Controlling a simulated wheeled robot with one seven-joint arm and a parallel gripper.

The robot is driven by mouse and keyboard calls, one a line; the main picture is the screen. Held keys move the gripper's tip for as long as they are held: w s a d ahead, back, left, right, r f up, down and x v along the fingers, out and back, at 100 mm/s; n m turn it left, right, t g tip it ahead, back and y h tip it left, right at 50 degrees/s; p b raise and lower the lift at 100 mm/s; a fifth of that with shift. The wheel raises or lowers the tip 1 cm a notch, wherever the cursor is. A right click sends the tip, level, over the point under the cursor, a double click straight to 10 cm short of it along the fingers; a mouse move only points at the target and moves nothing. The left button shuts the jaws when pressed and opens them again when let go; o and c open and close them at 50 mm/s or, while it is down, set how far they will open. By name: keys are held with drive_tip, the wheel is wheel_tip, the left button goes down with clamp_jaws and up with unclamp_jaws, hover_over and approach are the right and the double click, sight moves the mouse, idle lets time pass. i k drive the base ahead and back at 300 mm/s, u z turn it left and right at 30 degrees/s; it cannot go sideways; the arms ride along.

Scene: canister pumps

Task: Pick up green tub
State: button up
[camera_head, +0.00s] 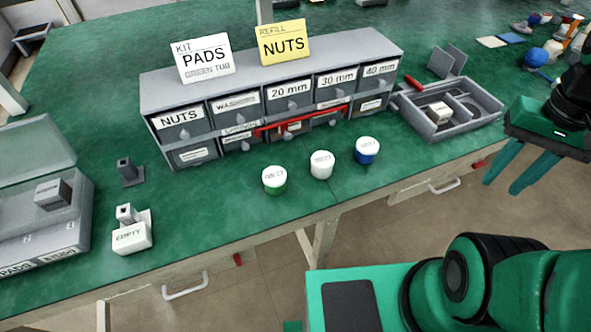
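The green tub (274,187) is a small round pot with a white lid and a green lower body. It stands upright on the green bench top near the front edge, leftmost of three tubs. Its lid carries a label too small to read surely. My gripper (501,187) is at the right of the view, past the bench's front edge and well to the right of the tub. Its two green fingers point down and are apart, with nothing between them.
A white tub (322,166) and a blue tub (367,154) stand to the right of the green one. A grey drawer cabinet (222,90) with signs on top stands behind them. A divided grey tray (470,120) is at right. A white "EMPTY" block (132,236) is at left.

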sight(275, 177)
drive_tip(key=k, duration=1.85)
drive_tip(key=u, duration=1.1)
drive_tip(key=i, duration=1.55)
drive_tip(key=z, duration=0.05)
